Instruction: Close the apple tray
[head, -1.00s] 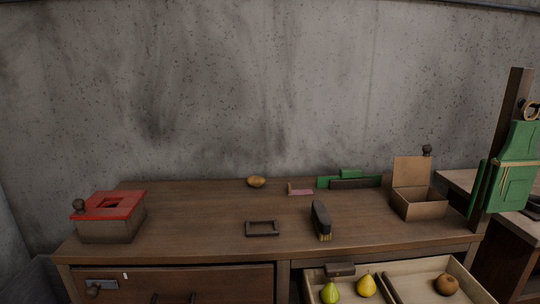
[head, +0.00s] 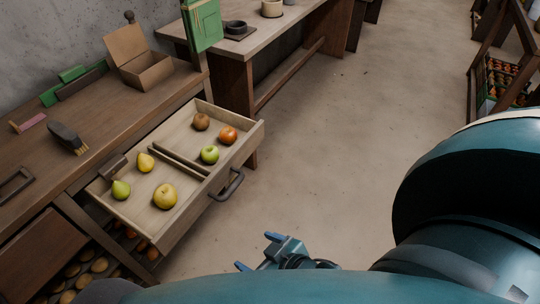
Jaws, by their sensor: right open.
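The apple tray (head: 212,182) is a pale wooden drawer, pulled out from the front of the wooden workbench (head: 100,112) in the head view. A divider splits it; it holds a red-orange apple (head: 228,135), a green apple (head: 210,155), a brown fruit (head: 201,121) and several yellow or green fruits (head: 165,196). Its dark handle (head: 228,186) is on the front face. My right gripper (head: 257,252) is open and empty, below and to the right of the handle and apart from it. My left gripper is not in view.
On the bench lie a brush (head: 67,138), an open box (head: 140,62) and a dark frame (head: 14,186). A second table (head: 272,32) stands behind. A rack with crates (head: 505,82) is at the far right. The floor (head: 340,130) between is clear.

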